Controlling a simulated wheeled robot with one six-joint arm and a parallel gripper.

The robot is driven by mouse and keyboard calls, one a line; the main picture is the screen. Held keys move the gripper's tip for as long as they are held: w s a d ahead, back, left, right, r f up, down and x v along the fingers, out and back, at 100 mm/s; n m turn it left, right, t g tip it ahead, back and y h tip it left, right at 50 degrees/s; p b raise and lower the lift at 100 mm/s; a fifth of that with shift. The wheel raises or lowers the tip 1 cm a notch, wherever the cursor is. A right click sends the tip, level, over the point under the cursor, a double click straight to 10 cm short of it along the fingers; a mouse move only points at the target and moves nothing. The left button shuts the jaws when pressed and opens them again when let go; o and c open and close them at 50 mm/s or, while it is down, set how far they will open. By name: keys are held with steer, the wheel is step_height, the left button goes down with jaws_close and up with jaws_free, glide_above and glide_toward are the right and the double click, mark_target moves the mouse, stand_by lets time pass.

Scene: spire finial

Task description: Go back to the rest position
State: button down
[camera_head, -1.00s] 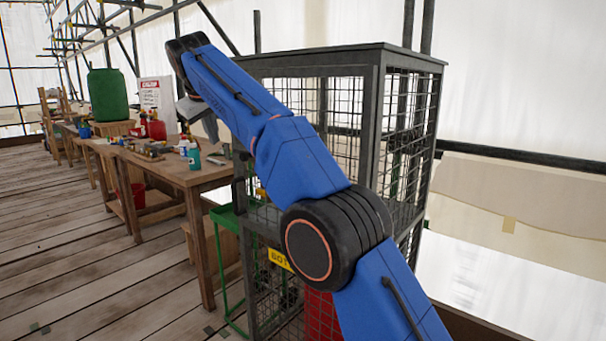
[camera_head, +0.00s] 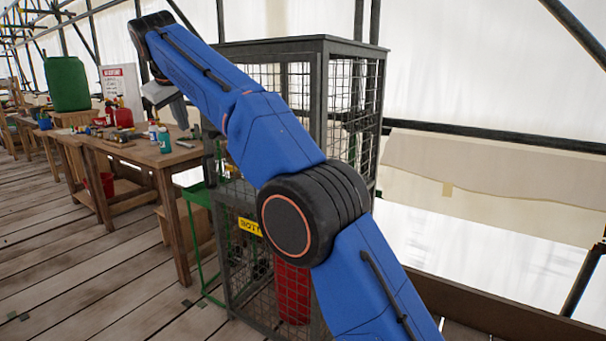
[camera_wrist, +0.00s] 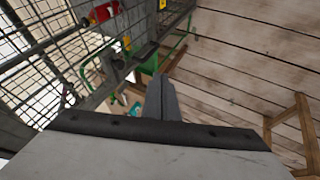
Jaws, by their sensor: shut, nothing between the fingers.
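My gripper (camera_head: 178,108) is at the end of my raised blue arm, at the upper left in the head view. It hangs in front of the cage and near the workbench's right end, and the arm hides part of it. In the wrist view the fingers (camera_wrist: 162,98) are together with nothing between them. The arm is bent and lifted clear of the surfaces.
A dark wire-mesh cage (camera_head: 350,130) stands behind my arm, with a red cylinder (camera_head: 292,290) in its lower part. A wooden workbench (camera_head: 150,160) with bottles and tools is at left, a green barrel (camera_head: 68,84) beyond. The plank floor (camera_head: 70,270) at lower left is mostly clear.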

steer(key=s+d+m, duration=0.2)
steer(key=d, duration=1.3)
steer(key=s+d+m, duration=0.1)
steer(key=s+d, duration=0.1)
steer(key=d, duration=1.4)
steer(key=s+d+f+m+g+h, duration=0.1)
steer(key=s+d+f, duration=0.15)
steer(key=d, duration=0.35)
steer(key=s+d+f+m, duration=0.1)
steer(key=s+d, duration=0.3)
steer(key=d, duration=0.1)
steer(key=s+d+f+m, duration=0.3)
steer(key=s+d+f, duration=0.8)
steer(key=s+d, duration=0.3)
steer(key=s+d+f+m, duration=0.1)
steer(key=s+d+f, duration=0.2)
steer(key=s+f, duration=0.6)
steer(key=s+d+f+m+g, duration=0.1)
steer(key=s+d+f+m, duration=0.1)
steer(key=s+f, duration=0.8)
steer(key=shift+d, duration=0.7)
steer(key=shift+w+r, duration=0.1)
